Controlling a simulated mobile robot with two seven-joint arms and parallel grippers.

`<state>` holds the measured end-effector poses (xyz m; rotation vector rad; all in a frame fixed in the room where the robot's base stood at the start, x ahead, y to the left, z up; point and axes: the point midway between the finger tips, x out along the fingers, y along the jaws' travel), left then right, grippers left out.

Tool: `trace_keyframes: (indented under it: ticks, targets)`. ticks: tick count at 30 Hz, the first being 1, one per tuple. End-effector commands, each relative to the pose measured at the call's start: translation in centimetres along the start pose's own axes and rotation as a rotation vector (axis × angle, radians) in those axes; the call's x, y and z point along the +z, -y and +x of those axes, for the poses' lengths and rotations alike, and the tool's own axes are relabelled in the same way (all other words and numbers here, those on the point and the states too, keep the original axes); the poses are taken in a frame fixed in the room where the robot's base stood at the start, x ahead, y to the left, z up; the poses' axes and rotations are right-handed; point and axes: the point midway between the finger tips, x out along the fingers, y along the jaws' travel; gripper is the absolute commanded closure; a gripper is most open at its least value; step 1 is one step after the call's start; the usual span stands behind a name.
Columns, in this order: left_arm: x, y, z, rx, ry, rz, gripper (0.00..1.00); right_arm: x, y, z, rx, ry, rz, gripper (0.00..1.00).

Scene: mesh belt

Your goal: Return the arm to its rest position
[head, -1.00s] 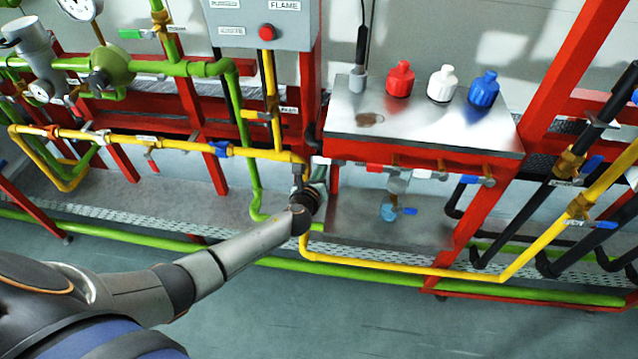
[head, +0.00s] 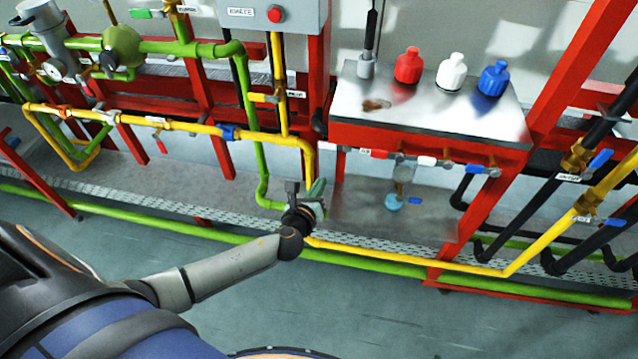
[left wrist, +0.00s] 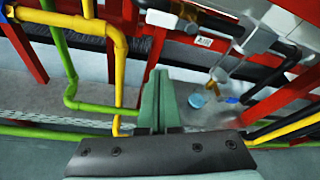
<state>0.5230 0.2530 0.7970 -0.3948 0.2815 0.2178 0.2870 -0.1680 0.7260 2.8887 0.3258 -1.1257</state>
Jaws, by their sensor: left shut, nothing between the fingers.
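My left arm comes in from the lower left in the head view. Its left gripper (head: 316,192) is in front of the yellow pipe (head: 308,160), left of the lower metal shelf. I cannot tell from the head view whether it touches the pipe. In the left wrist view the green-grey fingers of the left gripper (left wrist: 160,78) are together with nothing between them. The yellow pipe also shows in the left wrist view (left wrist: 119,75), left of the fingers. My right gripper is in neither view.
A metal bench (head: 440,110) bears a red bottle (head: 408,66), a white bottle (head: 451,72) and a blue bottle (head: 493,78). Green pipes (head: 262,160) and red frame posts stand close around the gripper. The floor (head: 380,320) in front is clear.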

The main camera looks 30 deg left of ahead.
Motion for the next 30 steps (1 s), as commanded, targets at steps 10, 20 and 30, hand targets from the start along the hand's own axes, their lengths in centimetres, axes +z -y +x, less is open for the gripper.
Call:
trace_keyframes:
  ticks: [10,20,30]
  targets:
    - [0.0,0.0,-0.2,-0.001,0.0,0.0,1.0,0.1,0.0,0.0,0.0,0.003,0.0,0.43]
    - [-1.1,0.0,-0.8,0.004,-0.03,-0.076,1.0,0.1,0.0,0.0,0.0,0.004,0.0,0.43]
    - [-12.6,-0.2,-12.7,0.277,-0.376,-1.426,1.0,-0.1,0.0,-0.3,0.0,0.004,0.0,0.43]
